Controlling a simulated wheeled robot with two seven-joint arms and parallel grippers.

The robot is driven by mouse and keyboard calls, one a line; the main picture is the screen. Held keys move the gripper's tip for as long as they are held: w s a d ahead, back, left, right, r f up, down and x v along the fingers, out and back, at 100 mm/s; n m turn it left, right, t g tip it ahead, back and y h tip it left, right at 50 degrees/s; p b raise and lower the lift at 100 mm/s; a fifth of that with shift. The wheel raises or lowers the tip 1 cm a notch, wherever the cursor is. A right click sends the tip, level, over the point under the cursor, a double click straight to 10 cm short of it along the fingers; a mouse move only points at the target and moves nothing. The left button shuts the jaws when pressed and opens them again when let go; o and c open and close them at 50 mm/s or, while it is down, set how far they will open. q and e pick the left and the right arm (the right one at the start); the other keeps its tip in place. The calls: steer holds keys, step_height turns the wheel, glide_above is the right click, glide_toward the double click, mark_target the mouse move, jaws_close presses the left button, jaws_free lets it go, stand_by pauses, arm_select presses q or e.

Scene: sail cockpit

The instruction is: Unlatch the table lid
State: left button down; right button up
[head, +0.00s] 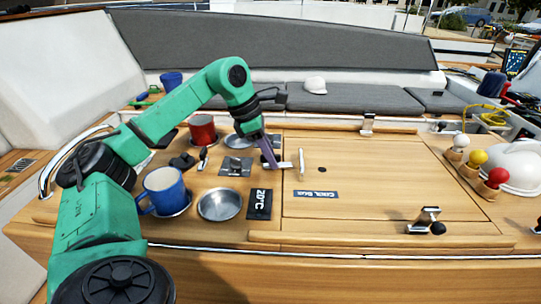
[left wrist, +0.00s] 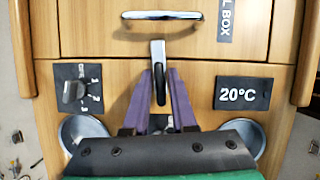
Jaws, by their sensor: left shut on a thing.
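The wooden table lid (head: 385,180) lies flat and closed, with a "COOL BOX" label (head: 316,194) and a metal bar handle (head: 301,168); the handle also shows at the top of the left wrist view (left wrist: 162,16). A latch lever (left wrist: 158,52), chrome with a dark inner part, lies across the seam at the lid's edge, pointing at the handle. My left gripper (head: 272,160) reaches down over it; its purple fingers (left wrist: 160,82) are shut on the lever, one on each side. The latch base is partly hidden by the gripper. My right gripper is in neither view.
Around the arm are a blue mug (head: 164,190), a red mug (head: 202,130), a metal dish (head: 219,205), a black "20°C" panel (head: 259,204) and a rotary knob (left wrist: 72,91). A metal fitting (head: 425,220) sits near the lid's front edge. Coloured balls stand at right.

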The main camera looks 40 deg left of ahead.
arm_select(q)
steer(key=n+y, duration=0.1)
steer(key=n, duration=0.2)
steer(key=shift+t, duration=0.4)
steer(key=n+y+p, duration=0.1)
steer(key=n, duration=0.2)
steer(key=shift+r+n+t, duration=0.15)
steer(key=shift+n+t, duration=0.15)
steer(key=shift+n, duration=0.1)
steer(key=n+y+p, duration=0.2)
steer(key=n+p, duration=0.1)
steer(key=n, duration=0.2)
steer(key=shift+n+g+y+p, duration=0.4)
steer(key=shift+n+y+p, duration=0.55)
steer(key=shift+n, duration=1.55)
steer(key=c, duration=0.8)
jaws_free()
steer(key=shift+c, duration=0.2)
